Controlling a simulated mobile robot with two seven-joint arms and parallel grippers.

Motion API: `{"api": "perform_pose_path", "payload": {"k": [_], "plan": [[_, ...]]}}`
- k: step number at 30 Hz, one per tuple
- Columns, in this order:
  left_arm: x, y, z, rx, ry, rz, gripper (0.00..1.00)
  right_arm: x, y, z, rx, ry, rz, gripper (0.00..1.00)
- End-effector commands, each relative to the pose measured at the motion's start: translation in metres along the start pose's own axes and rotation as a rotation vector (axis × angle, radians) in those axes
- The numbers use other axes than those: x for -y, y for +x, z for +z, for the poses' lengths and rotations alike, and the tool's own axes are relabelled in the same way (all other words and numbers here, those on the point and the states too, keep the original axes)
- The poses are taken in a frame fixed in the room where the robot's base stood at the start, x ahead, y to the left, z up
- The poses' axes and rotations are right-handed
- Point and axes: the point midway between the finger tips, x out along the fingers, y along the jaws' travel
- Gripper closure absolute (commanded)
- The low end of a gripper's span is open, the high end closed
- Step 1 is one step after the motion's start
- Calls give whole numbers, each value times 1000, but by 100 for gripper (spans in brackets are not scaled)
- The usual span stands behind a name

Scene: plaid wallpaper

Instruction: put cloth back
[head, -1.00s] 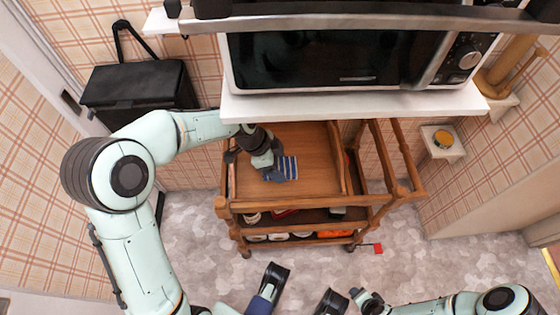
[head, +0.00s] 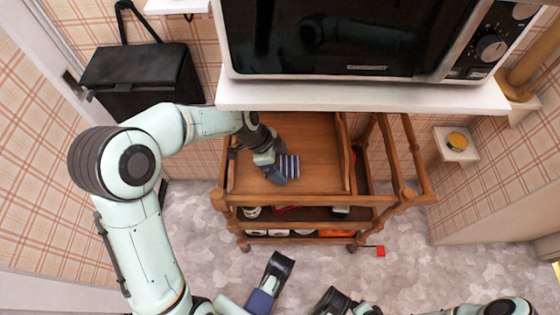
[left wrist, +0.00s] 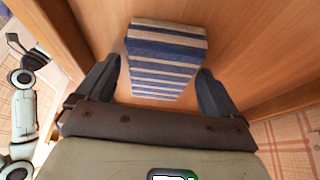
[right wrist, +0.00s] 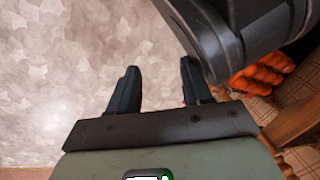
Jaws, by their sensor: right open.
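The folded cloth (head: 289,166), striped blue and white, lies on the wooden top of the trolley (head: 315,180). It also shows in the left wrist view (left wrist: 165,58). My left gripper (head: 277,172) is over the trolley top, at the cloth. In the left wrist view its open fingers (left wrist: 158,72) stand on either side of the cloth, with a small gap at each side. My right gripper (right wrist: 158,70) is open and empty above the floor, with dark parts of my own body beside it.
A microwave (head: 350,35) stands on a white shelf (head: 360,95) above the trolley's back. Lower trolley shelves (head: 300,215) hold several items. A small wall shelf (head: 456,146) holds a yellow-topped item.

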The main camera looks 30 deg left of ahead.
Motion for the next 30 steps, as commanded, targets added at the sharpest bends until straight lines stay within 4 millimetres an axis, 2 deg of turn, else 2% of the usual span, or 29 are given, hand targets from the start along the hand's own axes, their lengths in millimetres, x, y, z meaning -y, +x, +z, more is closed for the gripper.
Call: {"api": "perform_pose_path", "payload": {"k": [8, 18, 21, 30], "plan": [[0, -4, -2, 0, 0, 0, 5, 3, -3, -3, -10, -3, -5, 51], [0, -60, -2, 0, 0, -3, 5, 28, -30, -32, -111, -28, -51, 51], [0, -72, -2, 0, 0, -2, 5, 30, -33, -31, -108, -31, -54, 51], [0, -79, -1, 0, 0, 1, 5, 32, -35, -30, -107, -34, -58, 51]]}}
